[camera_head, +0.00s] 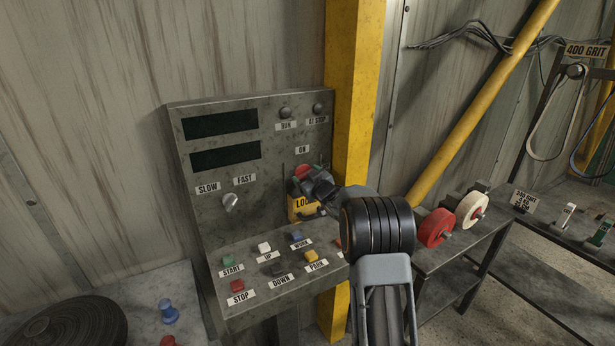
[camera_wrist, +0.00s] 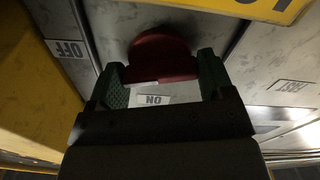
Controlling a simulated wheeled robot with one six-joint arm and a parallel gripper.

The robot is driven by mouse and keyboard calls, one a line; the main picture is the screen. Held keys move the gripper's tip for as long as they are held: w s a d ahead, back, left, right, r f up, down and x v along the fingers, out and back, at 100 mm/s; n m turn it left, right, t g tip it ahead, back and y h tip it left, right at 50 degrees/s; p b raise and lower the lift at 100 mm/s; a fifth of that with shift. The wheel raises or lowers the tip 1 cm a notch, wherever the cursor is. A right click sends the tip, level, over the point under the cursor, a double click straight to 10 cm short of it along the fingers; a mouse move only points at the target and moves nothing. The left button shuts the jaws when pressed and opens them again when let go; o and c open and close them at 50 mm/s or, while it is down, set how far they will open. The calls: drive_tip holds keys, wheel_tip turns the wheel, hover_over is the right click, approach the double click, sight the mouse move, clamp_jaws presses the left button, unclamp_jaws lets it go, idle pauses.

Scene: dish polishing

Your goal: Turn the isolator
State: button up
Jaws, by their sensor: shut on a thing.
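The isolator (camera_head: 303,170) is a red rotary handle on the upright face of the grey control panel, below an ON label (camera_head: 302,150). My gripper (camera_head: 314,181) reaches it from the front right and hides much of it. In the wrist view the red isolator handle (camera_wrist: 160,52) sits between the two green-padded fingers of my gripper (camera_wrist: 160,78), which is shut on it. The wrist view also shows an ON label (camera_wrist: 152,99) between the fingers and an OFF label (camera_wrist: 68,48) at the left. A yellow lock plate (camera_head: 298,206) is partly hidden below the isolator.
The panel (camera_head: 255,200) carries a SLOW/FAST knob (camera_head: 230,201) left of the isolator and several coloured buttons on its sloping lower part. A yellow post (camera_head: 354,90) stands close on the right. A bench with red (camera_head: 436,228) and white wheels is further right.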

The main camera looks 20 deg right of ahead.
drive_tip(key=shift+m+p, duration=0.4)
drive_tip(key=shift+m, duration=1.2)
drive_tip(key=o, duration=0.9)
drive_tip(key=s+b, duration=0.1)
drive_tip(key=s, duration=0.3)
drive_tip(key=s+d+b, duration=0.1)
drive_tip(key=s, duration=0.4)
drive_tip(key=s+b, duration=0.1)
drive_tip(key=s, duration=0.3)
drive_tip(key=shift+s+d, duration=0.3)
drive_tip(key=shift+s, duration=0.05)
